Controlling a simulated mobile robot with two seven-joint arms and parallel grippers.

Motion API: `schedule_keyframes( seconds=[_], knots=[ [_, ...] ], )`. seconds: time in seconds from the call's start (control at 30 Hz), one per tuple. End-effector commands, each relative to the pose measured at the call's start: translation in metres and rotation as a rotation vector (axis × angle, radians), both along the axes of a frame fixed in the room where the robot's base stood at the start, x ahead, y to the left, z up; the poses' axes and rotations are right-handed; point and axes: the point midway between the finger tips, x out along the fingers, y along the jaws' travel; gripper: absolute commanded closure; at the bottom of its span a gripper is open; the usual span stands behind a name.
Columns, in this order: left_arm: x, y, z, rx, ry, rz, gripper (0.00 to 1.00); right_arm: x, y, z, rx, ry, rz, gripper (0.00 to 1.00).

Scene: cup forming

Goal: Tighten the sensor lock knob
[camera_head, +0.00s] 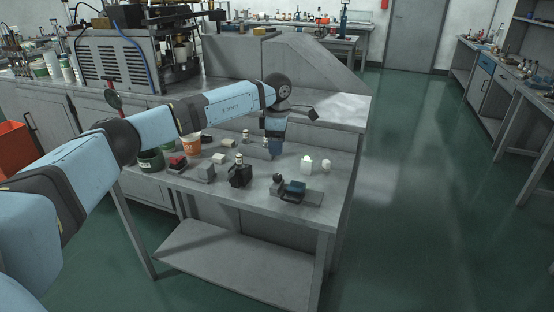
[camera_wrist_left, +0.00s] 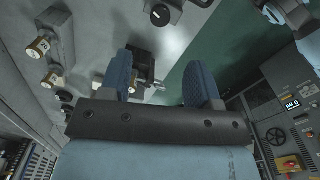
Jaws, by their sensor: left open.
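My left gripper (camera_head: 275,150) reaches over the steel bench and points down among small fixtures. In the left wrist view its two blue fingers (camera_wrist_left: 160,88) stand apart with nothing held between them. A dark block with a pale part (camera_wrist_left: 146,70) shows beyond and between the fingers, apart from them. A round black knob with a white mark (camera_wrist_left: 160,14) shows at the top of that view. I cannot tell for sure which part is the sensor lock knob. Brass-coloured knobs with pale labelled faces (camera_wrist_left: 38,47) stand at the left. My right gripper is not in view.
The bench (camera_head: 265,205) also holds a black fixture (camera_head: 240,175), a blue-and-black device (camera_head: 293,189), a white block (camera_head: 307,163) and an orange tub (camera_head: 191,145). A machine (camera_head: 130,60) stands behind. The green floor at right is clear.

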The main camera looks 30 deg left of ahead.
Motion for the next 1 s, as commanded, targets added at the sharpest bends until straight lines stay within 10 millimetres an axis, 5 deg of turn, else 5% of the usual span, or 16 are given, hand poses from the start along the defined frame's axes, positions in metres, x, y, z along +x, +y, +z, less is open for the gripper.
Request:
schedule_keyframes(
  seconds=[0.23,0.83,1.0],
  knots=[
    [0.000,0.000,0.027,-0.001,0.000,-0.001,0.43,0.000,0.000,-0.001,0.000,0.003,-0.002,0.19],
    [0.000,-0.002,0.027,-0.005,0.001,-0.002,0.43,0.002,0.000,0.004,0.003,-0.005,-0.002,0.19],
    [-0.004,-0.043,-0.004,-0.117,0.003,-0.027,0.43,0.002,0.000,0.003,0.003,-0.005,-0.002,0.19]
  ],
)
